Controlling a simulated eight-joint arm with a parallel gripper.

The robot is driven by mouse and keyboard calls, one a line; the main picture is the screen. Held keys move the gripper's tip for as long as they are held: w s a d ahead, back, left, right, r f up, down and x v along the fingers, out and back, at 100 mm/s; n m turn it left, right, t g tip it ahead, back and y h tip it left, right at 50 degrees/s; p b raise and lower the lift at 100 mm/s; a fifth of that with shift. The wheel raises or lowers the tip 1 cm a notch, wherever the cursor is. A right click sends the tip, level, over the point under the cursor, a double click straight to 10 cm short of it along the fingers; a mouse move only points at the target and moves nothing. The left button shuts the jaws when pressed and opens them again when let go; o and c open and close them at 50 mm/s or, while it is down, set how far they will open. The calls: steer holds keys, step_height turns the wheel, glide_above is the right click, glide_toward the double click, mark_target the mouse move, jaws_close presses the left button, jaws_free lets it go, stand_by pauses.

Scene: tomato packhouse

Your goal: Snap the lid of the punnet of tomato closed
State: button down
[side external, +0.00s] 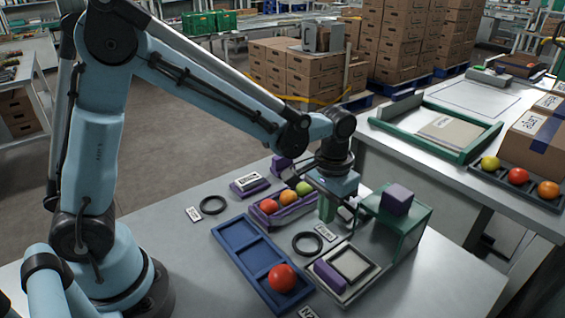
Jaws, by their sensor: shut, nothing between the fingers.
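A purple punnet (269,219) stands on the grey table with red, orange and green tomatoes (286,199) in a row. The tomatoes show from above, and I cannot make out a lid over them. My gripper (327,216) points down just right of the punnet, close to its right end. Its green fingers are shut and hold nothing. The gripper's body is close to the punnet's right end, and I cannot tell whether they touch.
A blue compartment tray (236,236) with one red tomato (282,278) lies in front. Black rings (307,243) lie nearby. A green stand (412,222) bearing a purple block (397,199) is close on the gripper's right. A pale tray (350,264) holds another purple block (329,276).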

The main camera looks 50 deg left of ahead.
steer(key=shift+a+r, duration=0.25)
steer(key=shift+a, duration=0.6)
steer(key=shift+a+r, duration=0.25)
steer(key=shift+a, duration=0.55)
steer(key=shift+a+r, duration=0.25)
steer(key=shift+a, duration=0.7)
steer(key=shift+a+r, duration=0.15)
steer(key=shift+a, duration=0.45)
steer(key=shift+a+r, duration=0.15)
steer(key=shift+a, duration=0.45)
steer(key=shift+d+r, duration=0.1)
step_height(320, 180, up, 8)
steer(key=shift+s, duration=0.1)
